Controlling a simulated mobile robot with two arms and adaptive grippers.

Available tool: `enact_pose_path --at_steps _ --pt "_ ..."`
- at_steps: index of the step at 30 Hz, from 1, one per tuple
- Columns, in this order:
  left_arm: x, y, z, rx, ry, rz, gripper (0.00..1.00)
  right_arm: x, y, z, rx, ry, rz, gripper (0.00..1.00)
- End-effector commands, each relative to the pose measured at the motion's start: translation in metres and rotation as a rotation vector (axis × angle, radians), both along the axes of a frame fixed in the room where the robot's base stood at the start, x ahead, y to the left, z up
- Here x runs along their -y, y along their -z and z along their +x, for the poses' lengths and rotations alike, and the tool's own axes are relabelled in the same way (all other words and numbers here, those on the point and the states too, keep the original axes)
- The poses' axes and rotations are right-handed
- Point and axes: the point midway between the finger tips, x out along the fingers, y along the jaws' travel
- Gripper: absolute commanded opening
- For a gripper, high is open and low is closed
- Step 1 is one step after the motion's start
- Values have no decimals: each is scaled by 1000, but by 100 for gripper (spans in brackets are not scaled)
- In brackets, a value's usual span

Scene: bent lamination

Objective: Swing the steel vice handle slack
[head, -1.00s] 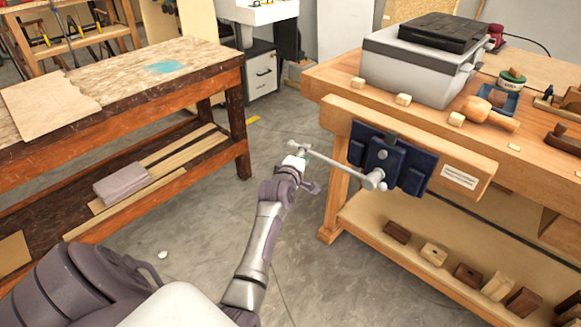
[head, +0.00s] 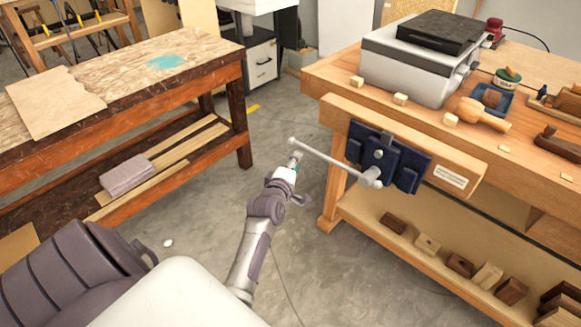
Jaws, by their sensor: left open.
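The steel vice handle (head: 328,160) is a pale grey bar with a knobbed end. It slopes from its far end at upper left down to the screw hub (head: 371,178) at right. The dark blue vice (head: 392,160) is mounted on the front of the wooden workbench. My left gripper (head: 295,158) is open near the handle's free end, just below the bar. Its fingers are small here, and I cannot tell whether they touch the bar. My right gripper is not in view.
A grey machine with a black lid (head: 417,60) and several wooden blocks and tools stand on the workbench (head: 330,80). Its lower shelf (head: 385,245) holds several blocks. Another bench (head: 120,80) stands at left. Grey floor lies free between the benches.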

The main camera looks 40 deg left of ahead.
Motion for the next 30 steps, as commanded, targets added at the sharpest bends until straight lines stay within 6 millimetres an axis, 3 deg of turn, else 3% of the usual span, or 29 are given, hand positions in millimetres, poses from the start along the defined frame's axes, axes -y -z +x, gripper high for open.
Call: enact_pose_path --at_steps 16,30 --pt "11 -10 -35 -1 0 0 41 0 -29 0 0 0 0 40" --pt "12 -11 -38 0 0 -1 41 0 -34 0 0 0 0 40"
